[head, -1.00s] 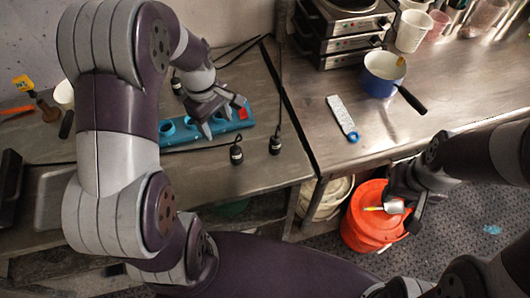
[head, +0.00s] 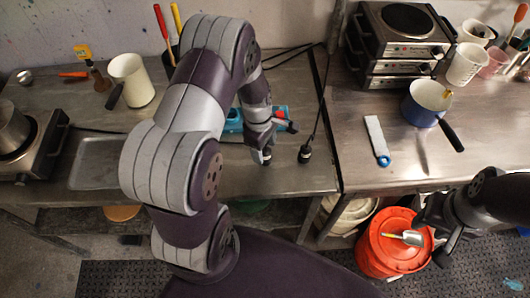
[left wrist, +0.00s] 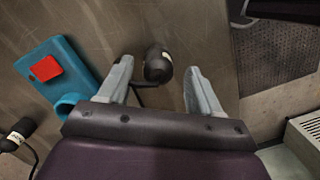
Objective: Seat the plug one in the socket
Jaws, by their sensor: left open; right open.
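The blue socket strip (head: 233,121) with a red switch lies on the left bench, partly hidden by my left arm. It also shows in the left wrist view (left wrist: 87,77). A black plug (head: 266,157) stands in front of the strip, and a second black plug (head: 304,155) stands to its right. My left gripper (head: 263,148) is open and low over the first plug. In the left wrist view that plug (left wrist: 157,65) appears between the spread fingers (left wrist: 157,85); contact is not clear. My right gripper (head: 442,248) is open by the orange bucket.
The orange bucket (head: 372,248) stands on the floor, with a scoop (head: 410,238) at its top. A blue pot (head: 421,108) and white-and-blue tool (head: 376,138) are on the right bench. Hot plates stand at the back. Cables run behind the plugs.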

